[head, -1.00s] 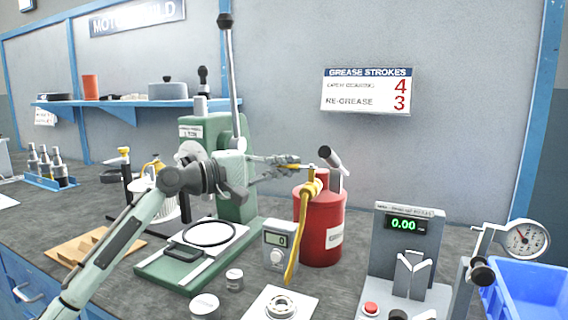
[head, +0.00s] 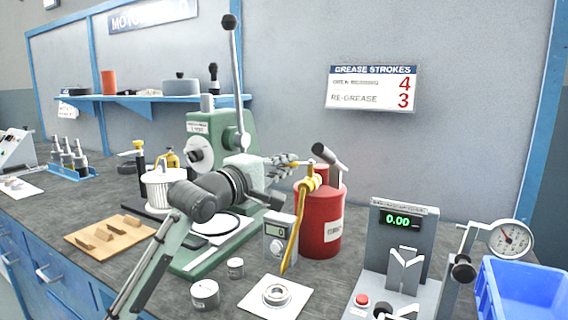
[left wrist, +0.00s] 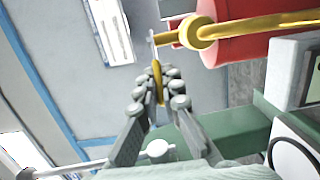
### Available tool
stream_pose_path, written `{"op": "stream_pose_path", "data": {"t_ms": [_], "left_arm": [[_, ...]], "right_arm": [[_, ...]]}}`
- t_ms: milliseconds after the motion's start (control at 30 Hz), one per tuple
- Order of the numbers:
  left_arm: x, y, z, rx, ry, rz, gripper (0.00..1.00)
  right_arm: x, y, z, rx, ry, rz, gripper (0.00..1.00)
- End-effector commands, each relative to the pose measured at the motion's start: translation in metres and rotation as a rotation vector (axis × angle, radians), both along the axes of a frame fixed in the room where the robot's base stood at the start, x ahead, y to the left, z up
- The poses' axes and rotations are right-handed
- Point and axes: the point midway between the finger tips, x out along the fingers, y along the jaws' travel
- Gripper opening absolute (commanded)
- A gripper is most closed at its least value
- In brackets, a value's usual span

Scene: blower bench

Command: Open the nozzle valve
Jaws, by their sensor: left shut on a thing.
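A red grease canister (head: 322,222) stands on the bench, with a yellow nozzle pipe (head: 294,228) hanging down its front left side. In the left wrist view the yellow pipe (left wrist: 240,27) runs across the canister (left wrist: 245,47), and a thin pin stands at its end. A small yellow valve lever (left wrist: 157,80) sits by that pin, between my left fingertips. My left gripper (head: 296,163) is shut on the lever, at the upper left of the canister; it also shows in the left wrist view (left wrist: 160,88). In the head view the fingers hide most of the lever. My right gripper is not in view.
A green press (head: 215,130) with a tall lever stands behind my left arm. A grey meter (head: 278,240) stands just below the gripper. A grey test stand (head: 402,255), a dial gauge (head: 511,238) and a blue bin (head: 525,290) are at the right. Small tins stand in front.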

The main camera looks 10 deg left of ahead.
Motion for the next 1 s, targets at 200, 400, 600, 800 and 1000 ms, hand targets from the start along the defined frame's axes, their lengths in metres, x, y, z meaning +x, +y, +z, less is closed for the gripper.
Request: {"op": "stream_pose_path", "data": {"t_ms": [200, 400, 600, 800, 1000], "left_arm": [[-0.008, -0.007, -0.001, -0.011, 0.004, 0.150, 0.00], [-0.012, -0.009, -0.001, -0.005, 0.004, 0.252, 0.00], [-0.014, -0.009, -0.001, 0.000, 0.004, 0.306, 0.00], [-0.014, -0.010, -0.002, 0.002, 0.004, 0.322, 0.00], [-0.014, -0.010, -0.002, 0.003, 0.004, 0.322, 0.00]], "right_arm": [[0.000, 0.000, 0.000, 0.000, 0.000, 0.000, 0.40], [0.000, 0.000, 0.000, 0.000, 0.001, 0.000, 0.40], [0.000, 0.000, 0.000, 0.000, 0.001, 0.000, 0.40], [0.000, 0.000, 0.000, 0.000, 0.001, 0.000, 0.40], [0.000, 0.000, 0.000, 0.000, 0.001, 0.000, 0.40]]}}
